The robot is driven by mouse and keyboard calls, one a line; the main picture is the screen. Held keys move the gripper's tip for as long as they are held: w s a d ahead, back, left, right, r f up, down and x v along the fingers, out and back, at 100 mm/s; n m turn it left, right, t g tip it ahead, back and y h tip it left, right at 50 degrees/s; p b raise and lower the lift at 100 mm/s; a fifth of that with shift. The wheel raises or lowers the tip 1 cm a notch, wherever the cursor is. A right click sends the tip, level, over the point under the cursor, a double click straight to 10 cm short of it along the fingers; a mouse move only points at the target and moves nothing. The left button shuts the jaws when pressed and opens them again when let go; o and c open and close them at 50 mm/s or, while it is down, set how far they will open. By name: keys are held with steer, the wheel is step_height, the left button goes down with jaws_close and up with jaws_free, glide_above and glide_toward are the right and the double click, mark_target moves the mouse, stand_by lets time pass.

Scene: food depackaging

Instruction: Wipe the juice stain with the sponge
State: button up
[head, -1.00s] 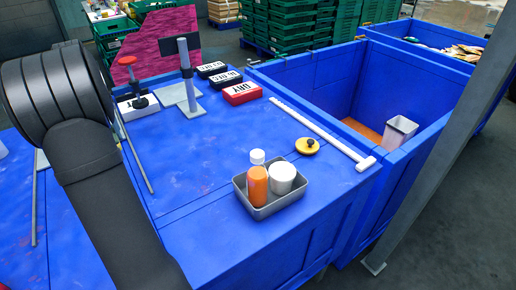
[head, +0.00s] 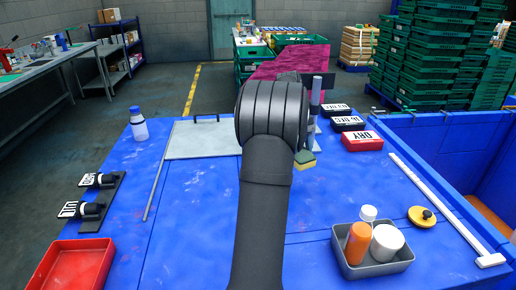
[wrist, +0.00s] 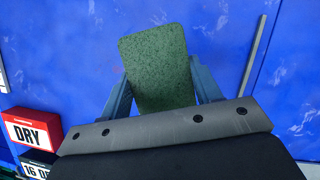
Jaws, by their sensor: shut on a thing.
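The sponge (head: 305,160) has a green face and a yellow body. In the head view it shows just right of my arm's dark link, above the blue table. In the wrist view the sponge (wrist: 160,65) shows its green face between the two blue-grey fingers. My gripper (wrist: 161,88) is shut on it. I cannot clearly make out a juice stain on the blue table (head: 205,210); part of the table is behind my arm. Whether the sponge touches the table I cannot tell.
A grey tray (head: 377,268) with bottles and a tub stands at the front right, near a yellow disc (head: 422,217). A red DRY block (head: 362,141) lies farther back. A grey board (head: 200,139), a bottle (head: 139,128) and a red tray (head: 72,268) are on the left.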

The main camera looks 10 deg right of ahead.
mark_target(372, 198)
steer(key=s+d+f+n+t+h, duration=0.1)
steer(key=s+d+n, duration=0.25)
steer(key=d, duration=0.75)
steer(key=s+d+f+n+h, duration=0.15)
steer(key=s+d, duration=0.35)
steer(key=d, duration=0.6)
steer(key=shift+y, duration=0.45)
steer(key=shift+d+f, duration=0.15)
steer(key=shift+f, duration=3.45)
steer(key=shift+s+f, duration=0.2)
steer(key=shift+f, duration=0.15)
steer(key=shift+s, duration=1.95)
steer(key=w, duration=0.4)
steer(key=shift+w, duration=0.1)
step_height(372, 198, up, 8)
